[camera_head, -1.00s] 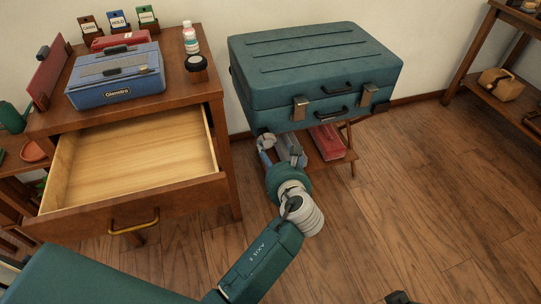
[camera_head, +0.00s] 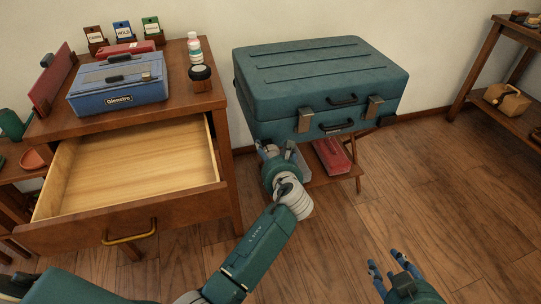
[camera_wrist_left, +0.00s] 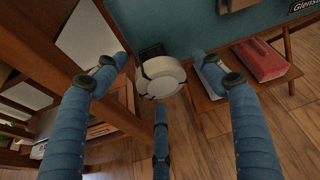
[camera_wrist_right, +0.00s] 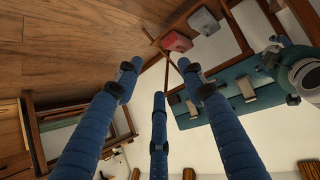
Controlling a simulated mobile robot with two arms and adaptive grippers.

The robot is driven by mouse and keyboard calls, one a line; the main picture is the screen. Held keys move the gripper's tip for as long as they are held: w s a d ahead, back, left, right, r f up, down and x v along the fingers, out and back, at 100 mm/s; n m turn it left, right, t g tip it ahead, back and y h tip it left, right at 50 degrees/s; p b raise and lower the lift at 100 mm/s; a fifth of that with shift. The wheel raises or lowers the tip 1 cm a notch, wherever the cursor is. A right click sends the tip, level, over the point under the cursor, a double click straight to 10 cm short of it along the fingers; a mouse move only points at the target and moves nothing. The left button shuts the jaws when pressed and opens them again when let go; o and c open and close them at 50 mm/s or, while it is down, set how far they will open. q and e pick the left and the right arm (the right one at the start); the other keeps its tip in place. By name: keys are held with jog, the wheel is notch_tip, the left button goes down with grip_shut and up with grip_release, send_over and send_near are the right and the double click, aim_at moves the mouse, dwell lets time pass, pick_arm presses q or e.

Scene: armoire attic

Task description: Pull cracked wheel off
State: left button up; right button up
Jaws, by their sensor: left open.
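A pale round wheel (camera_wrist_left: 160,77) shows in the left wrist view, beside a dark fitting by the teal suitcase (camera_wrist_left: 185,28). My left gripper (camera_head: 273,149) is below the suitcase's near left corner in the head view. Its fingers are spread and empty, with the wheel appearing between the fingertips; I cannot tell whether they touch it. The closed suitcase (camera_head: 320,80) lies flat on a low wooden stand. My right gripper (camera_head: 383,268) is open and empty over the floor at the lower right.
A wooden cabinet (camera_head: 225,160) with an open, empty drawer (camera_head: 140,165) stands left of the suitcase. A blue toolbox (camera_head: 118,85) and a white bottle (camera_head: 194,48) are on it. A red case (camera_head: 331,158) is on the stand's lower shelf.

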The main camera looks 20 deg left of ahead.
pick_arm(q)
jog(key=shift+w+a+f, duration=0.1)
jog(key=shift+w+a, duration=0.05)
jog(key=shift+w, duration=0.15)
pick_arm(e)
jog(key=shift+w+a+r+t, duration=0.25)
jog(key=shift+w+r+t, duration=0.05)
jog(key=shift+w+r, duration=0.25)
pick_arm(q)
jog(key=shift+c, duration=0.5)
jog(key=c, duration=1.1)
pick_arm(e)
jog(key=shift+s+f, duration=0.15)
jog(key=shift+f, duration=0.05)
